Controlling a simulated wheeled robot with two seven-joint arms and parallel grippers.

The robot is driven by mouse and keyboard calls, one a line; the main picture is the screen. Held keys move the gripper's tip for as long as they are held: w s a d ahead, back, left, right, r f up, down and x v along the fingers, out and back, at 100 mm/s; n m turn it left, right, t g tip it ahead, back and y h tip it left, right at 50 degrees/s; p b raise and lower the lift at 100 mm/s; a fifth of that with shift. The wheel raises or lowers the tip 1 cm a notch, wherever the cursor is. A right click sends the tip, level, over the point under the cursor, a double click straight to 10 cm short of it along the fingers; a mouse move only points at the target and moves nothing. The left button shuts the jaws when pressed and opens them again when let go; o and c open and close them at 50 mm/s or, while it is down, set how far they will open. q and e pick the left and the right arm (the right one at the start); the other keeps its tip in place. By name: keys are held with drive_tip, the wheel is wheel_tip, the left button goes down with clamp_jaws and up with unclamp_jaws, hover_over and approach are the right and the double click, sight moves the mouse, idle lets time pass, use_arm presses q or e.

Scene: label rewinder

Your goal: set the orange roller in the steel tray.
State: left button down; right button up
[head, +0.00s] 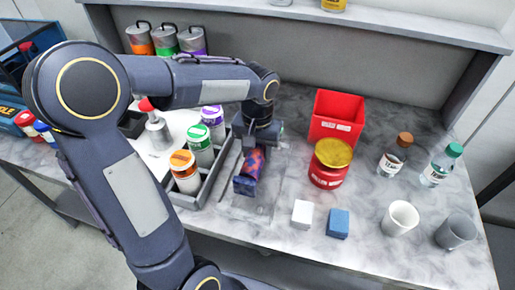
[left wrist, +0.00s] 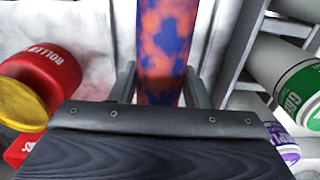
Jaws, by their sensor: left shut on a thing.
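My left gripper (head: 252,152) points down just right of the grey divided rack and is shut on a blue-and-orange mottled piece (head: 249,170). In the left wrist view the mottled piece (left wrist: 166,45) stands between the two fingers (left wrist: 158,88). A white roller with an orange top (head: 185,170) stands at the near end of the grey rack (head: 197,199). Green and purple ones stand behind it. A faint, shiny rectangular outline, possibly the steel tray (head: 268,203), lies beside my gripper; I cannot tell for sure. My right gripper is out of view.
A red bin (head: 337,115) and a red tub with a yellow lid (head: 327,175) stand right of my gripper. White and blue blocks (head: 338,223), two cups and two bottles are farther right. Several steel canisters (head: 166,41) stand at the back left. The front middle is fairly clear.

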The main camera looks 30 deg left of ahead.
sight(240, 175)
use_arm(q)
drive_tip(key=shift+f+b, duration=2.15)
drive_tip(key=shift+f, duration=0.85)
drive_tip(key=shift+f, duration=0.25)
drive_tip(key=c, duration=0.7)
unclamp_jaws()
wheel_tip(240, 175, up, 8)
drive_tip(key=shift+f, duration=0.1)
drive_tip(key=s+t, duration=0.1)
drive_tip(key=s, duration=0.2)
drive_tip(key=s+h, duration=0.1)
drive_tip(key=s, duration=0.2)
drive_tip(key=s+t+h, duration=0.1)
drive_tip(key=s, duration=0.2)
drive_tip(key=shift+s+d+r+m+t, duration=0.3)
drive_tip(key=shift+d+r+m, duration=0.1)
drive_tip(key=s+d+f+t+h, duration=0.1)
drive_tip(key=s+d+f+t, duration=0.2)
drive_tip(key=s, duration=0.4)
drive_tip(key=shift+s+d+h, duration=0.2)
drive_tip(key=shift+h, duration=0.2)
